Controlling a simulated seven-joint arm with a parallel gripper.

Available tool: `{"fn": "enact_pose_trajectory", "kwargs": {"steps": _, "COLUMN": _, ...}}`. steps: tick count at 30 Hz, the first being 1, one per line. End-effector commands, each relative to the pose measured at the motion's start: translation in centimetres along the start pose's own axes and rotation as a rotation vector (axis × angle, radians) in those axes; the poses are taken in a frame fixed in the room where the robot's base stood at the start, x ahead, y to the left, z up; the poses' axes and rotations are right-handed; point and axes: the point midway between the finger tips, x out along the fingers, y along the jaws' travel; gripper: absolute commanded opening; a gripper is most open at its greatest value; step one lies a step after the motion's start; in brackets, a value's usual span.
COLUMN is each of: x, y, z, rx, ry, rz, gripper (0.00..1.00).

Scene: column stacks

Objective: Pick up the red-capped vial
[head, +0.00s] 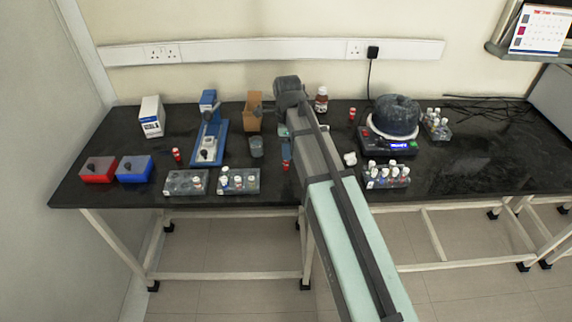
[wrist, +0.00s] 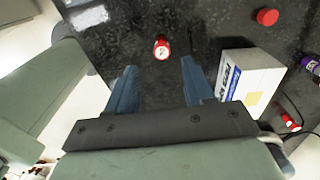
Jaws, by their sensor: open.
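My gripper (wrist: 159,64) is open in the wrist view, its two blue fingers apart with nothing between them. A red-capped vial (wrist: 161,47) with a pale top marking shows just beyond the fingertips, roughly centred between them. It stands apart from both fingers. In the head view, a blue finger of my gripper (head: 286,151) shows beside my arm, and a small red object (head: 285,166) shows just below it. Other red vials stand at the left (head: 176,155) and at the back (head: 352,114). My arm hides part of the bench.
A white and blue box (wrist: 250,80) is close to the right finger. A red round cap (wrist: 267,17) and a purple-banded bottle (wrist: 310,64) lie further right. Vial racks (head: 238,182) (head: 388,177) stand along the bench front. A balance (head: 388,142) is at right.

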Motion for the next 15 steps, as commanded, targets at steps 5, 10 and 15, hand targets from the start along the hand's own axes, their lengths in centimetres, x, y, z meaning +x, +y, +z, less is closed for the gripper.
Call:
{"fn": "enact_pose_trajectory", "kwargs": {"steps": 5, "x": 1.6, "y": 0.0, "z": 0.0, "rx": -0.001, "ry": 0.000, "rz": 0.000, "gripper": 0.52}}
{"fn": "enact_pose_trajectory", "kwargs": {"steps": 10, "x": 2.0, "y": 0.0, "z": 0.0, "rx": -0.001, "ry": 0.000, "rz": -0.001, "gripper": 0.52}}
{"fn": "enact_pose_trajectory", "kwargs": {"steps": 15, "x": 2.9, "y": -0.1, "z": 0.2, "rx": -0.001, "ry": 0.000, "rz": 0.000, "gripper": 0.52}}
